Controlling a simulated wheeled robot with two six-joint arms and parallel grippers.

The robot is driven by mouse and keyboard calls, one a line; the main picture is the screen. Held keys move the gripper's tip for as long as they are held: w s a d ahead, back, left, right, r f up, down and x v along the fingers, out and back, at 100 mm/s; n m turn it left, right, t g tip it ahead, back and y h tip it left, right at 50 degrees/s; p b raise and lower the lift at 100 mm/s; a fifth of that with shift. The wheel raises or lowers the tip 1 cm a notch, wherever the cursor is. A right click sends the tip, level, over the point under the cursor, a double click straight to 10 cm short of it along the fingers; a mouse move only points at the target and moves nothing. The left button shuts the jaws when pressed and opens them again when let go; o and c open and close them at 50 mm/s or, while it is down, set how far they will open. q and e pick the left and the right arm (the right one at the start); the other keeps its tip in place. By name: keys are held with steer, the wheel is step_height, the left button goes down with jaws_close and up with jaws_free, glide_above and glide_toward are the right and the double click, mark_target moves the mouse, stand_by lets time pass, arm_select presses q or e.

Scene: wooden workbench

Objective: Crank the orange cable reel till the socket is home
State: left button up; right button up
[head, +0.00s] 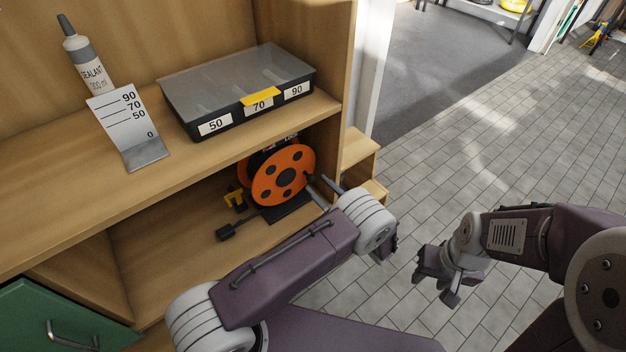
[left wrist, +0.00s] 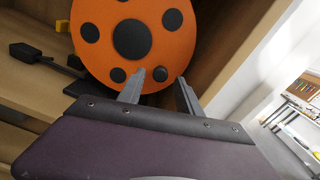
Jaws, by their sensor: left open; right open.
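The orange cable reel (head: 270,187) stands upright on a dark base on the lower shelf. In the left wrist view the reel (left wrist: 95,55) shows its orange face, with a dark hub and round dark spots. A dark crank knob (left wrist: 160,74) sits low on that face. My left gripper (head: 323,186) is open in front of the reel; in the wrist view its fingertips (left wrist: 161,78) appear on either side of the knob, apart from it. A black block (head: 225,232), apparently the socket, lies left of the reel on a dark cable. My right gripper (head: 434,290) is open and empty over the floor.
A yellow bracket (head: 235,197) stands left of the reel. The upper shelf above holds a clear-lidded case (head: 235,85), a scale card (head: 128,125) and a sealant tube (head: 85,62). A wooden side wall (head: 335,60) stands right. A green drawer (head: 50,315) is at lower left.

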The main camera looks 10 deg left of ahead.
arm_select(q)
steer(key=shift+x, duration=1.85)
jaws_close()
